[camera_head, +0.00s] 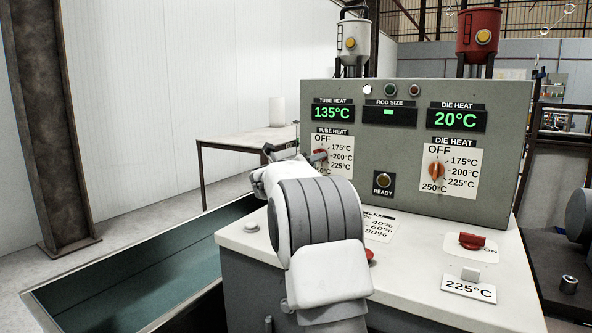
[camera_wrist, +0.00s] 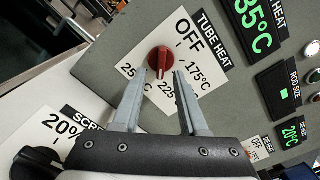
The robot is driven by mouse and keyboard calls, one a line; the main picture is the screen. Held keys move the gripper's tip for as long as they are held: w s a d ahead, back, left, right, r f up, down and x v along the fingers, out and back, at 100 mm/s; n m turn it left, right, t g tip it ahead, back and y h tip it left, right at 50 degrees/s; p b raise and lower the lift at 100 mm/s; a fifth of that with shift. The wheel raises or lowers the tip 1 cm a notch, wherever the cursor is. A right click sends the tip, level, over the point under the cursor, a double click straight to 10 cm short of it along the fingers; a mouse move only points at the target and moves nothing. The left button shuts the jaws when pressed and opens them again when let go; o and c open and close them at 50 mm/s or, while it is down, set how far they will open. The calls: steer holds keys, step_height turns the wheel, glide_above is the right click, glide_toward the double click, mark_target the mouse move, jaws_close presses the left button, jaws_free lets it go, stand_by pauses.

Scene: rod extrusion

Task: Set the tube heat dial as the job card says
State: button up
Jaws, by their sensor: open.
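The tube heat dial is a red knob (camera_wrist: 161,62) on a white scale plate, running from OFF to 250°C; in the head view it shows partly (camera_head: 320,155), behind my gripper. In the wrist view my open gripper (camera_wrist: 161,73) has one fingertip on each side of the knob; I cannot tell whether they touch it. Which mark the knob points at is unclear. The tube heat display (camera_head: 332,113) reads 135°C. The job card (camera_head: 469,287) on the desk top reads 225°C.
The die heat dial (camera_head: 437,170) is orange-red, to the right, under a display (camera_head: 458,119) reading 20°C. A READY button (camera_head: 383,181) sits between the dials. A red switch (camera_head: 472,241) and a screw-speed dial (camera_wrist: 36,162) are on the sloping desk.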

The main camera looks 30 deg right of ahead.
steer(key=p+v, duration=0.2)
steer(key=v, duration=1.4)
steer(key=shift+s, duration=0.1)
steer(key=a+r+n+t+y, duration=0.5)
steer(key=a+n+t+y, duration=0.3)
steer(key=n, duration=0.5)
steer(key=s+a+f+n+g+y, duration=0.2)
steer(key=s+a+n+y, duration=0.55)
steer(key=a+n, duration=0.3)
steer(key=s+f+n+g, duration=0.3)
steer(key=s+f+n, duration=0.2)
steer(key=s, duration=0.5)
steer(key=s+f+n+g, duration=0.3)
steer(key=s+f+n, duration=0.25)
steer(key=s, duration=0.35)
steer(key=s+f+n+g, duration=0.4)
steer(key=s+f+n, duration=0.15)
steer(key=s, duration=0.45)
step_height(320, 180, up, 26)
steer(key=w+p, duration=0.1)
steer(key=p, duration=2.5)
steer(key=shift+f+t, duration=0.25)
steer(key=shift+t, duration=0.05)
